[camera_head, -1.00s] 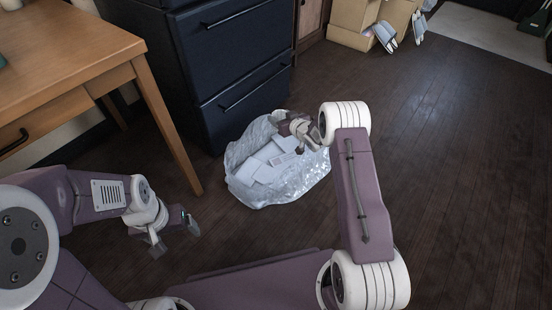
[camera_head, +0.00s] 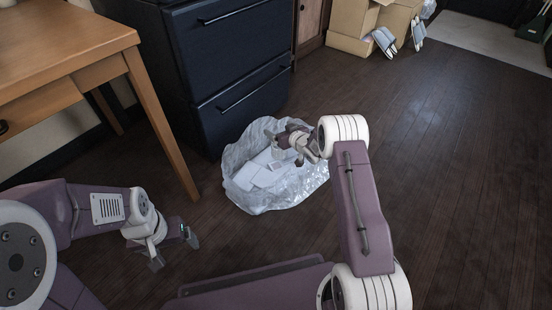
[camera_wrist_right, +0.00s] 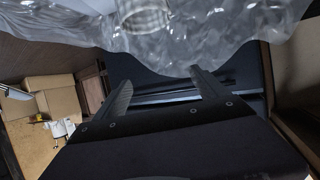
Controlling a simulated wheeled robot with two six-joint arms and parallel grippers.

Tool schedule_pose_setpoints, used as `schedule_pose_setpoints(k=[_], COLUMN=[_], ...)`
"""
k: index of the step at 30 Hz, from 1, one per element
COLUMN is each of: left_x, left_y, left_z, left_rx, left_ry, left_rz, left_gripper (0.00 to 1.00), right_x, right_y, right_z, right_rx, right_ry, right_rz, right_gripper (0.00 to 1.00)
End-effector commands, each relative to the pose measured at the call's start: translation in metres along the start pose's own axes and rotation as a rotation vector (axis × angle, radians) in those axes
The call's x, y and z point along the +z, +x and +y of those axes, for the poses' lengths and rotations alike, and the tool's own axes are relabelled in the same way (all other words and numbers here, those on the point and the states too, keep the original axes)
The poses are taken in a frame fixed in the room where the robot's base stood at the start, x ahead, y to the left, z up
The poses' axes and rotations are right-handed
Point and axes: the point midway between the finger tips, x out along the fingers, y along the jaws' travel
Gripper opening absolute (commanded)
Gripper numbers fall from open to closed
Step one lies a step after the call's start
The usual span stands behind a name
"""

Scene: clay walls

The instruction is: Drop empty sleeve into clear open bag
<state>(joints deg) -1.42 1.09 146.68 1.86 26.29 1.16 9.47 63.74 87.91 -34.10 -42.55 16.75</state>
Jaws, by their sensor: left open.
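The clear open bag (camera_head: 295,191) stands on the floor in front of the dark drawer cabinet, with several flat white pieces (camera_head: 262,174) inside. I cannot tell whether one of them is the empty sleeve. My right gripper (camera_head: 289,150) is over the back right part of the bag's mouth. In the right wrist view its two fingers (camera_wrist_right: 163,88) are apart with nothing between them. The crinkled clear bag (camera_wrist_right: 190,42) fills the top of that view. My left gripper (camera_head: 174,248) is open and empty above the floor, left of and nearer than the bag.
A wooden table (camera_head: 70,68) stands at the left, its leg close to the bag. The dark drawer cabinet (camera_head: 240,60) is right behind the bag. Cardboard boxes (camera_head: 352,38) with whitish flat items (camera_head: 385,41) are at the back. The floor (camera_head: 450,160) to the right is clear.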

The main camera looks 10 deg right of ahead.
Motion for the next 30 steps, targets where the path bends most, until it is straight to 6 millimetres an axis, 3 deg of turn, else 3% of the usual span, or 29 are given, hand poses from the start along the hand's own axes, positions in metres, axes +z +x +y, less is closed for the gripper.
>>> schedule_pose_setpoints(k=[7,10,16,19,22,30], left_x=[0.0,-0.001,-0.005,-0.006,-0.003,-0.001], left_y=[0.0,-0.009,-0.049,-0.054,-0.027,-0.014], left_z=[0.0,0.0,0.001,0.001,0.001,0.0], left_rx=[0.0,0.0,0.0,0.0,0.0,0.0], left_ry=[0.0,0.0,0.0,0.0,0.0,0.0], left_rz=[0.0,0.0,0.0,0.0,0.0,0.0], left_gripper=[0.82,0.82,0.82,0.82,0.82,0.82], right_x=[0.0,-0.004,-0.009,-0.005,0.006,0.001], right_y=[0.0,-0.008,-0.051,-0.07,-0.074,-0.09], right_z=[0.0,0.0,0.0,0.001,0.001,0.0], right_rx=[0.0,0.0,0.001,0.001,0.002,0.0], right_ry=[0.0,0.001,0.004,0.003,-0.001,-0.001], right_rz=[0.0,-0.001,-0.004,-0.003,0.002,0.001], right_gripper=[0.82,0.82,0.82,0.82,0.82,0.82])
